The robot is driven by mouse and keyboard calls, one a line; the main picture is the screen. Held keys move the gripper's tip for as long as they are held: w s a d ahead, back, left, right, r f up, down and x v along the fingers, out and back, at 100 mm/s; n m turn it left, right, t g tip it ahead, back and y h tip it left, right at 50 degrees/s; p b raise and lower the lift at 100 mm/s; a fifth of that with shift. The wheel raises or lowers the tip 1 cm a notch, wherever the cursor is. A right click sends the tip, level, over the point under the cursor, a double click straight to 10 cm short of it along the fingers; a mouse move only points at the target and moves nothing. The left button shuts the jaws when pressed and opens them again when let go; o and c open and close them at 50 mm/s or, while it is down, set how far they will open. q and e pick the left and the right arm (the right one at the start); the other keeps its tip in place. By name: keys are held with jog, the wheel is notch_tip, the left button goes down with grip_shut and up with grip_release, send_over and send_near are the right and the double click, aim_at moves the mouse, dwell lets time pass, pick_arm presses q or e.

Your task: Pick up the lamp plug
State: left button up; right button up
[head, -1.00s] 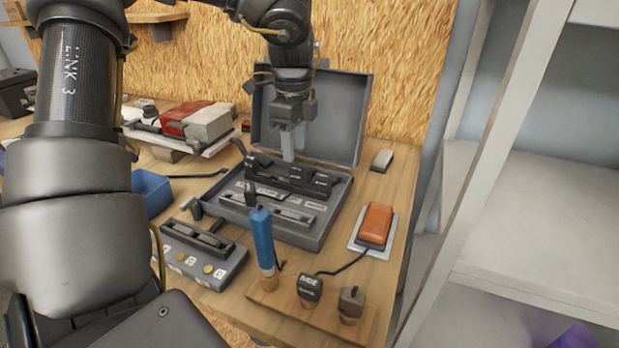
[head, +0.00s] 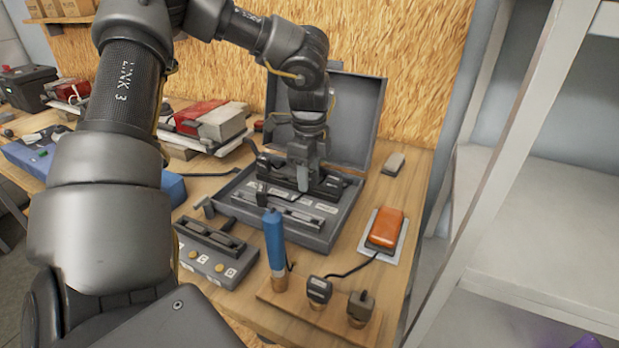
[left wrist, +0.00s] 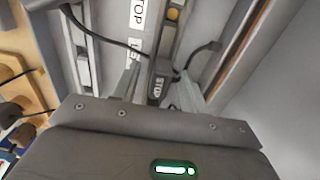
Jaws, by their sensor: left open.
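A black plug marked STOP (left wrist: 155,92) lies in the open grey case (head: 318,236), with a dark cable by it in the left wrist view. My left gripper (head: 303,184) points down into the case among black plugs (head: 330,188). It is open, with one finger on each side of the STOP plug in the left wrist view (left wrist: 157,76); I cannot tell whether they touch it. In the head view the gripper partly hides the plugs. An orange lamp (head: 385,229) has a cable to another dark plug (head: 319,289) on a wooden strip (head: 285,304). My right gripper is out of view.
The raised case lid (head: 352,120) stands behind my gripper. A blue-handled tool (head: 274,240) and another dark plug (head: 360,304) stand on the strip. A grey switch box (head: 205,258) sits left of the strip. White shelving (head: 540,220) stands at the right.

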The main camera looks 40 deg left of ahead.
pick_arm(q)
grip_shut()
notch_tip(320, 180, up, 10)
jog(key=shift+w, duration=0.1)
notch_tip(320, 180, up, 6)
jog(key=p, duration=0.2)
send_over(310, 170)
jog(key=shift+r+p, duration=0.3)
jog(key=shift+r, duration=0.75)
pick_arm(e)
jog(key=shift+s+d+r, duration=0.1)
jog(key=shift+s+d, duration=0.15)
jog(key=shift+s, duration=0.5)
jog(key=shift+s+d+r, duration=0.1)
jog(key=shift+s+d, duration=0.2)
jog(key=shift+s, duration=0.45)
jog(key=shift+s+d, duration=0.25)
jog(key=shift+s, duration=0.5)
